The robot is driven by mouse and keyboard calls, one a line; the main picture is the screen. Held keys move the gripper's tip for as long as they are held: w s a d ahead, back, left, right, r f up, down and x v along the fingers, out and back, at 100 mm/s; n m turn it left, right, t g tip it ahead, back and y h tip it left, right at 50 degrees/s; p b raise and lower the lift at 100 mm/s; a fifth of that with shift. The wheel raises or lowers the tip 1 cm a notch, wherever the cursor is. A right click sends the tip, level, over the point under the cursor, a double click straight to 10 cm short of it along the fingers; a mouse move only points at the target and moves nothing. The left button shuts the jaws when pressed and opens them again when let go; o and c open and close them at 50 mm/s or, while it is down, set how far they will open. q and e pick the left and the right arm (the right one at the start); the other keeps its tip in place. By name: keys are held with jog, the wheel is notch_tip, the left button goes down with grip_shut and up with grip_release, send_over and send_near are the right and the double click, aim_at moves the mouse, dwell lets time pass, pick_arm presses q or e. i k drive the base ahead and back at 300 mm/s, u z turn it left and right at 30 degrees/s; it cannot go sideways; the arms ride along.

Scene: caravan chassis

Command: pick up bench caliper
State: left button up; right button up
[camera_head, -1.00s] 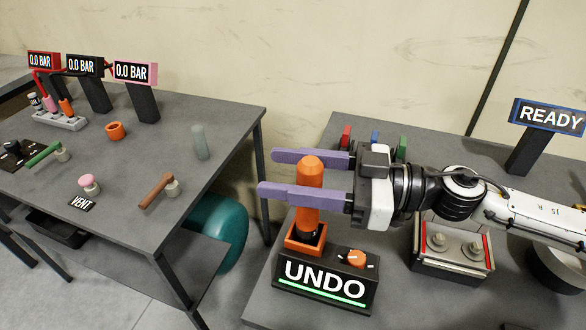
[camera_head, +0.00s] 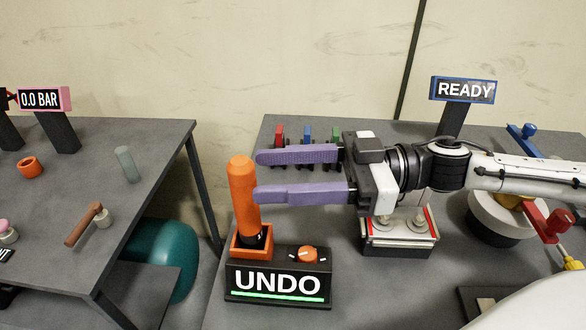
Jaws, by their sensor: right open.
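My right gripper (camera_head: 258,175) is open and empty, its two purple fingers pointing left over the right bench. My left gripper is out of view.
Small red, blue and green pieces (camera_head: 307,133) stand behind the fingers. A READY sign (camera_head: 464,90) stands at the back. A round white-and-dark drum (camera_head: 500,222) and red and blue clamp-like parts (camera_head: 548,220) are at right. A gap separates the left bench (camera_head: 160,150).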

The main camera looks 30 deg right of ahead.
aim_at(415, 203)
jog(key=k, duration=1.5)
